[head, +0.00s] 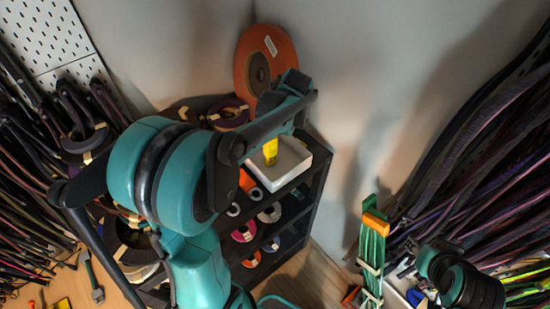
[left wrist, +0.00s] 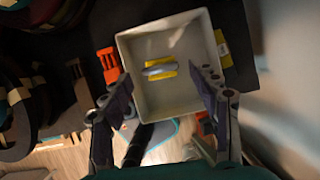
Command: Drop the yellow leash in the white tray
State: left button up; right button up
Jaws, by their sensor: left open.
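The white tray (head: 290,166) sits on top of a black shelf unit, and it also fills the middle of the left wrist view (left wrist: 190,105). The yellow leash shows as a small yellow piece (head: 270,150) over the tray in the head view. In the left wrist view a yellow piece with a silvery part (left wrist: 159,68) appears inside the tray, clear of both fingers. My left gripper (left wrist: 162,88) is open above the tray, its fingers spread on either side. My right gripper (head: 405,268) is at the lower right, beside green cords; its jaws are unclear.
The black shelf unit (head: 318,170) holds several coloured spools below the tray. A large orange disc (head: 265,55) stands behind against the wall. Green cords with an orange clip (head: 372,240) stand at lower right. Dark cords hang at both sides. Another yellow piece (left wrist: 222,48) is at the tray's right rim.

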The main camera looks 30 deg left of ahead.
pick_arm(q)
jog(key=v, duration=0.7)
jog(key=shift+s+r, duration=0.1)
jog(key=s+d+f+n+t+h, duration=0.25)
jog(key=s+d+n, duration=0.35)
jog(key=s+n, duration=0.45)
jog(key=s+d+f+n+t+h, duration=0.25)
jog(key=s+d+n, duration=0.4)
jog(key=n, duration=0.65)
notch_tip(320, 180, down, 28)
jog(key=y+b, duration=0.1)
jog(key=b, duration=2.7)
jog(key=shift+a+r, duration=0.15)
jog(key=shift+a, duration=0.35)
